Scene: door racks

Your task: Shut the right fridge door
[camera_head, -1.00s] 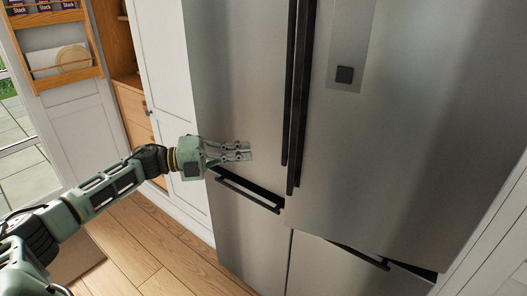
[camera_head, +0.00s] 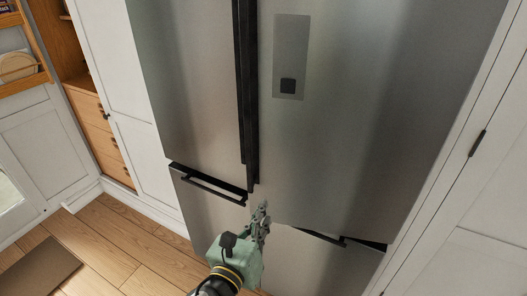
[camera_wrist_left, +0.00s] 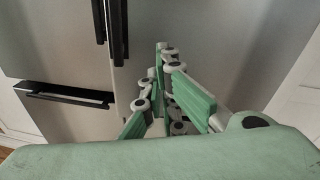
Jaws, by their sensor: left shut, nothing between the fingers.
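The right fridge door (camera_head: 345,130) is a tall brushed-steel panel with a dark dispenser square. Its lower edge hangs over the drawer front, and its left edge stands slightly forward of the left fridge door (camera_head: 195,90), so it looks a little ajar. The right door's dark vertical handle (camera_head: 250,100) runs along its left edge. My left gripper (camera_head: 264,206) is shut and empty, in front of the right door's lower left corner. In the left wrist view the shut fingers (camera_wrist_left: 161,48) point at the right door (camera_wrist_left: 215,45); whether they touch it I cannot tell.
Below are lower drawers with dark handles (camera_head: 210,187). A white cabinet with a dark handle (camera_head: 477,143) stands close on the right. White and wooden cupboards (camera_head: 95,125) are on the left. Wooden floor (camera_head: 130,235) is clear at lower left, apart from a brown mat (camera_head: 40,270).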

